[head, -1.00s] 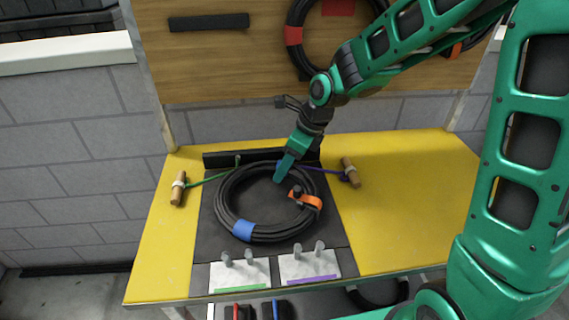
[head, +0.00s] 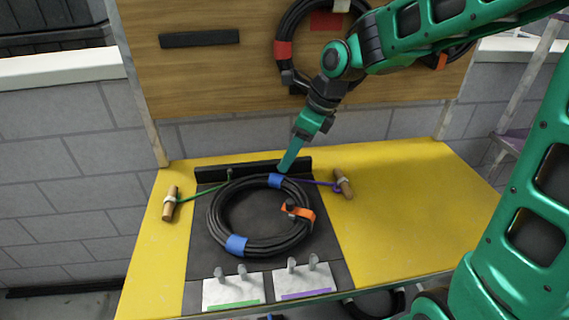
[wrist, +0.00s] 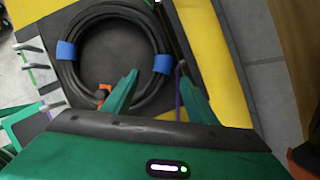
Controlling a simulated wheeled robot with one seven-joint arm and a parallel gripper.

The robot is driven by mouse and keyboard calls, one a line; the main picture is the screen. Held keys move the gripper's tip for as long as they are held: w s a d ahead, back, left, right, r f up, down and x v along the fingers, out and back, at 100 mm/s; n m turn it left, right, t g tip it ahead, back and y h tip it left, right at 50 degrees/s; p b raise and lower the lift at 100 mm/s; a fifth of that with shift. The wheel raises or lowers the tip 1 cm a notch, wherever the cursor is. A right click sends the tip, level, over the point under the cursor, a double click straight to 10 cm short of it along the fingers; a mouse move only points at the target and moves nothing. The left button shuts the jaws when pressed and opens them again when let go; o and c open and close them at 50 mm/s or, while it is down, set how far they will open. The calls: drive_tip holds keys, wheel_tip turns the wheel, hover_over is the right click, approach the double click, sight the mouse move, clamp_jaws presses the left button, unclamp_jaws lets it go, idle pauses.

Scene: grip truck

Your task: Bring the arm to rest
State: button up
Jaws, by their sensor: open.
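My gripper (head: 288,160) is above the back edge of a coiled black cable on the yellow workbench, with its fingers pointing down. In the wrist view my gripper (wrist: 158,92) shows two green fingers spread apart with nothing between them that they hold. The coiled cable (head: 215,215) lies flat on a dark mat, with blue bands and an orange strap (head: 305,213) around it. The coil also shows in the wrist view (wrist: 75,80), beyond the fingers. My arm reaches in from the right.
Wooden toggles on a green cord (head: 170,205) and a purple cord (head: 344,184) lie beside the coil. White plates with grey pegs (head: 232,288) are at the front. A wooden board (head: 215,80) with hung cable stands behind. The bench's right side (head: 420,210) is clear.

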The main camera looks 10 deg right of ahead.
drive_tip(key=shift+s+d+r, duration=0.1)
drive_tip(key=shift+d+r, duration=0.05)
drive_tip(key=shift+r, duration=0.25)
drive_tip(key=shift+d, duration=0.1)
drive_tip(key=s+d+n+h, duration=0.2)
drive_tip(key=s+d+n, duration=0.25)
drive_tip(key=d, duration=0.45)
drive_tip(key=s+d+n+h, duration=0.1)
drive_tip(key=s+d+n, duration=0.3)
drive_tip(key=s+d, duration=0.3)
drive_tip(key=s+d+f+n+g, duration=0.1)
drive_tip(key=s+d+n, duration=0.3)
drive_tip(key=s, duration=0.4)
drive_tip(key=s+d+f+n+g, duration=0.1)
drive_tip(key=s+d+n, duration=0.4)
drive_tip(key=s, duration=0.3)
drive_tip(key=shift+d+h, duration=0.3)
drive_tip(key=shift+d, duration=0.4)
drive_tip(key=shift+n, duration=0.25)
